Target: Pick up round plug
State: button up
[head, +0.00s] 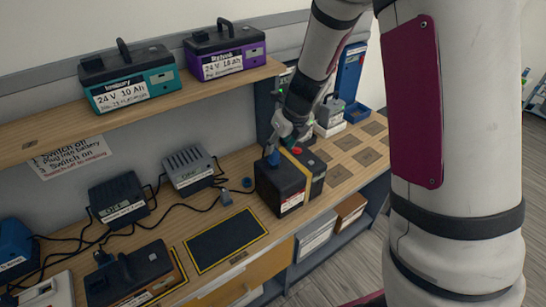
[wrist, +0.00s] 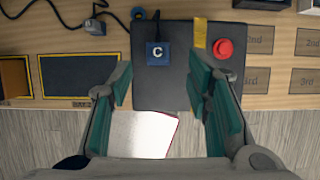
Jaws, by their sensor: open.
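A small round plug (wrist: 138,13) lies on the bench behind the dark battery box, partly cut off by the wrist view's top edge; in the head view it appears as a small round blue piece (head: 247,182) left of the box. My gripper (wrist: 161,72) is open and empty, with its teal fingers spread above the dark box (wrist: 185,85). In the head view my gripper (head: 284,138) is over the box (head: 282,183).
A squarish plug on a cable (wrist: 95,26) lies left of the round one. A red button (wrist: 224,48) and yellow strip (wrist: 200,35) are beside the box's blue block. Chargers (head: 188,168) and cables stand behind; a yellow-edged dark mat (head: 226,240) is clear.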

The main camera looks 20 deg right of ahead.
aim_at(275, 151)
jog(key=shift+w+x, duration=0.2)
jog(key=shift+x, duration=2.85)
jog(key=shift+a+r, duration=0.1)
jog(key=shift+a, duration=0.05)
jog(key=shift+c, duration=0.2)
grip_shut()
